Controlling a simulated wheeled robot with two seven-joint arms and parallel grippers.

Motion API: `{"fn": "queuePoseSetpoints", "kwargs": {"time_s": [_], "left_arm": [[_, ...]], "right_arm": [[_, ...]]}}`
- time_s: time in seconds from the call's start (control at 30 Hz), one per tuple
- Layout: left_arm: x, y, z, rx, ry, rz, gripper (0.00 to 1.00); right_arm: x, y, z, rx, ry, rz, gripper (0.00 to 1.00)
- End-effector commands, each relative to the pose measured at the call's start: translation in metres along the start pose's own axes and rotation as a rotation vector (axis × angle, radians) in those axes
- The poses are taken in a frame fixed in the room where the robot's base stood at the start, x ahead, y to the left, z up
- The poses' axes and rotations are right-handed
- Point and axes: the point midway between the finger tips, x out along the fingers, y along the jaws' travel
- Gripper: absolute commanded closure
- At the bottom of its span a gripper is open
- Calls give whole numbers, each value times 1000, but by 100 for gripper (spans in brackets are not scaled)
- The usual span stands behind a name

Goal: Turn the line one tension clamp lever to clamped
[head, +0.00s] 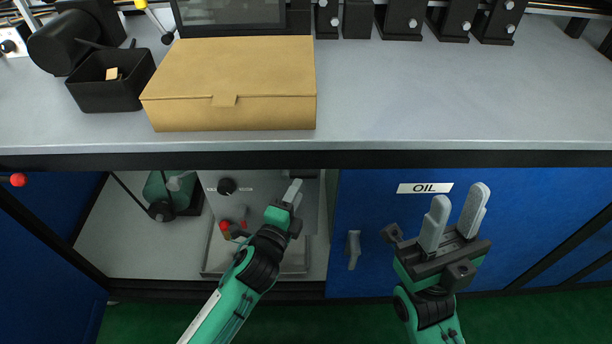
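I cannot pick out the line one tension clamp lever with certainty. A red-knobbed lever (17,180) shows at the far left edge below the bench top. A rod with a yellow end (141,4) and a black ball tip stands at the back left, cut off by the top edge. My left gripper (293,190) is in front of the open bay under the bench, seen side-on, so its finger gap is hidden. My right gripper (455,220) points up in front of the blue OIL cabinet door, fingers apart with nothing between them. Both grippers are away from both levers.
The grey bench top (450,100) has a dark front edge above both grippers. The blue door (370,210) has a grey handle.

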Motion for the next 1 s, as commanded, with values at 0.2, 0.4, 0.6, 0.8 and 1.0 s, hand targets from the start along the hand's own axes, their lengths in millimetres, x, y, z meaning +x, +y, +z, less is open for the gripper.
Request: {"fn": "queuePoseSetpoints", "kwargs": {"time_s": [0.2,0.4,0.6,0.8,1.0], "left_arm": [[37,0,0,0,0,-3,64],[60,0,0,-2,0,-1,64],[67,-1,0,-1,0,-1,64],[67,-1,0,-2,0,-1,64],[67,-1,0,-2,0,-1,97]], "right_arm": [[0,0,-1,-2,30,-5,64],[3,0,-1,-2,44,-8,64],[4,0,-2,-2,47,-9,64],[4,0,-2,-1,48,-9,64],[4,0,-2,-1,49,-9,64]]}}
